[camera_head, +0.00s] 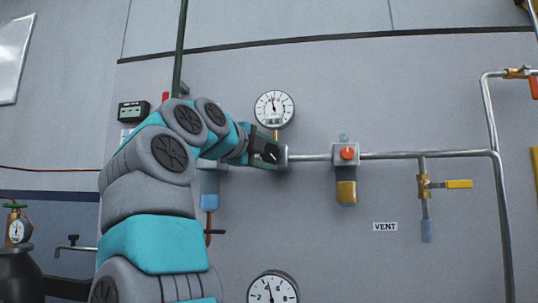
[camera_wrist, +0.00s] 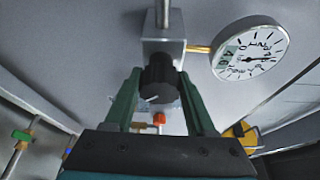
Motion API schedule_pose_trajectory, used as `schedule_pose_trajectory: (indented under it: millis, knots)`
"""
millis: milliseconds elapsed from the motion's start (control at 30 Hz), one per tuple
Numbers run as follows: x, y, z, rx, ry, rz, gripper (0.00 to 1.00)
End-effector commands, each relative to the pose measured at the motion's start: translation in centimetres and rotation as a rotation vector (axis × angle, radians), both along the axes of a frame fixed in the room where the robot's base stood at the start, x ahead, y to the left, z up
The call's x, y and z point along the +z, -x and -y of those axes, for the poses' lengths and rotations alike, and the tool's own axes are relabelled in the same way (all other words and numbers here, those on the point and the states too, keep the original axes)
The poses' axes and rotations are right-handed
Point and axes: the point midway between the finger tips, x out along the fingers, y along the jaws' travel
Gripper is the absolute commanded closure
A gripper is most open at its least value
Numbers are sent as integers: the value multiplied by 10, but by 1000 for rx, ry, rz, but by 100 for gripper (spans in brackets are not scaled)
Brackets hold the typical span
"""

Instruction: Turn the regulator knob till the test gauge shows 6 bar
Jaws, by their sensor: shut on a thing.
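The black regulator knob (camera_wrist: 157,80) sits on a light metal block (camera_wrist: 163,47) in the wrist view. My gripper (camera_wrist: 159,76) is shut on the knob, one green finger on each side; a white mark shows on the knob's face. In the head view my gripper (camera_head: 269,152) is at the pipe, and its fingers largely hide the knob. The round white test gauge (camera_head: 274,108) is just above it, its needle pointing nearly straight up. The gauge also shows tilted in the wrist view (camera_wrist: 250,55), with a small digital window too small to read surely.
A fitting with a red knob (camera_head: 347,153) and yellow bowl is on the pipe to the right. Further right is a yellow-handled valve (camera_head: 458,184) above a VENT label (camera_head: 385,226). Another gauge (camera_head: 272,290) is low on the wall. A small meter box (camera_head: 133,111) is left.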

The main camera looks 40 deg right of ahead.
Motion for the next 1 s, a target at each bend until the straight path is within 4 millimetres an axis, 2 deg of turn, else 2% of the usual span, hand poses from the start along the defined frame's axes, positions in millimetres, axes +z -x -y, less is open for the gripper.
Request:
schedule_pose_trajectory:
  millis: [400,433,667,1000]
  knots:
    - [-3,1,2,-5,-6,-2,100]
    - [-3,0,2,-5,-6,-2,41]
    - [-1,0,1,-3,-3,-1,15]
    - [-1,1,-2,-1,-1,-1,15]
